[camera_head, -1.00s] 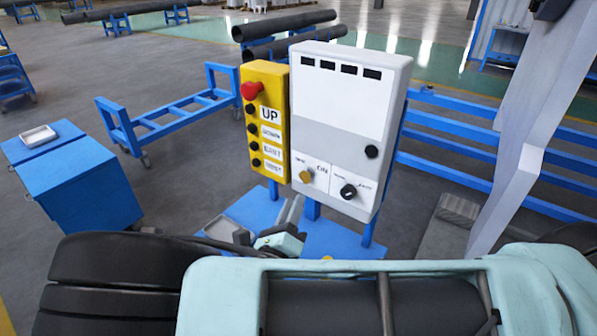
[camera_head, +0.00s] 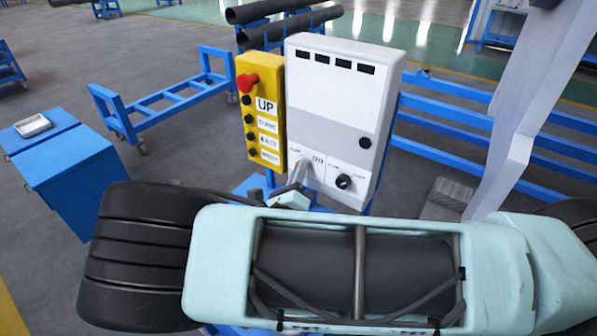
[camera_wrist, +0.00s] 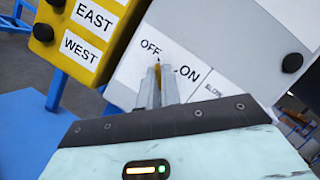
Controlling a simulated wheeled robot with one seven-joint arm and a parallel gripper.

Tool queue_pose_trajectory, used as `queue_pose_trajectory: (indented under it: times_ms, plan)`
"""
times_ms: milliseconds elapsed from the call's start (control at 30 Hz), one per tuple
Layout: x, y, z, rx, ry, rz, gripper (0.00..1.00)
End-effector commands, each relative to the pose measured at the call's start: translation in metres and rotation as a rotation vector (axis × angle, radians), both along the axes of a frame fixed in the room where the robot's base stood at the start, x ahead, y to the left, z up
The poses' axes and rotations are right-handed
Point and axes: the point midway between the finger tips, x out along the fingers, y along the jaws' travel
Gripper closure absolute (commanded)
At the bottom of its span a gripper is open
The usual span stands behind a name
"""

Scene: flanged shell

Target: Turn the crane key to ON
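The crane key is a small brass-yellow piece (camera_wrist: 157,72) low on the control box, with its OFF label (camera_wrist: 151,48) above it and the ON label (camera_wrist: 187,73) to its right. My gripper (camera_wrist: 158,86) points at the panel, its two slim grey fingertips on either side of the key. Little gap shows between fingers and key, and I cannot tell whether they press on it. In the head view my gripper (camera_head: 297,174) reaches the box's lower left and hides the key. The control box (camera_head: 335,110) is white and grey.
A yellow pendant with a red button (camera_head: 262,120) stands close to the left of the box. A black selector knob (camera_head: 344,182) sits right of the key. A blue cabinet (camera_head: 70,170) with a tray (camera_head: 33,125) is at left, and blue rails (camera_head: 450,115) are behind.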

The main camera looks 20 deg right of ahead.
Motion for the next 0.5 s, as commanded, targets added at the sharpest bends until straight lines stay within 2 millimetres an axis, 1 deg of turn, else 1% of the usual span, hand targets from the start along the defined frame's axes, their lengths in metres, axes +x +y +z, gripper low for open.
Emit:
queue_pose_trajectory:
  times_ms: [267,500]
  plan:
    - [0.0,0.0005,-0.001,0.011,-0.016,0.0,1.0]
    - [0.0006,0.0013,-0.0031,0.071,-0.106,0.001,1.0]
